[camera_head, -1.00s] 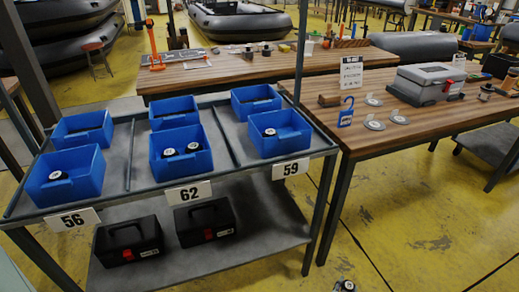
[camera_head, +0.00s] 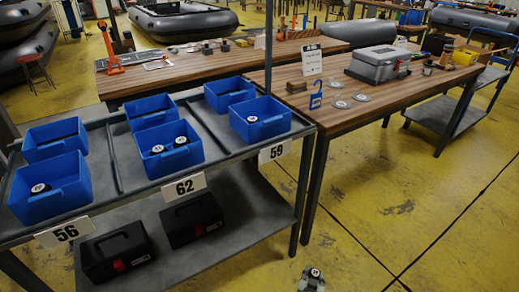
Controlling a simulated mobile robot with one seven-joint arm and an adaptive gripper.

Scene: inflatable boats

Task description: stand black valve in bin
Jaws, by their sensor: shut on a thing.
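My gripper (camera_head: 311,285) shows only at the bottom edge of the picture, over the yellow floor. It is shut on a small black valve (camera_head: 314,272) with a pale round top, in front of and below the rack. Blue bins stand in two rows on the rack's top shelf. The front left bin (camera_head: 70,196) holds one black valve (camera_head: 40,188). The front middle bin (camera_head: 185,160) holds two, apart from each other. The front right bin (camera_head: 285,125) shows one valve (camera_head: 252,119). The insides of the back bins are partly hidden.
Labels 56 (camera_head: 64,232), 62 (camera_head: 184,187) and 59 (camera_head: 273,152) hang on the rack's front edge. Black cases (camera_head: 115,250) sit on its lower shelf. A wooden table (camera_head: 375,105) with a grey toolbox (camera_head: 378,62) adjoins on the right. The floor at right is clear.

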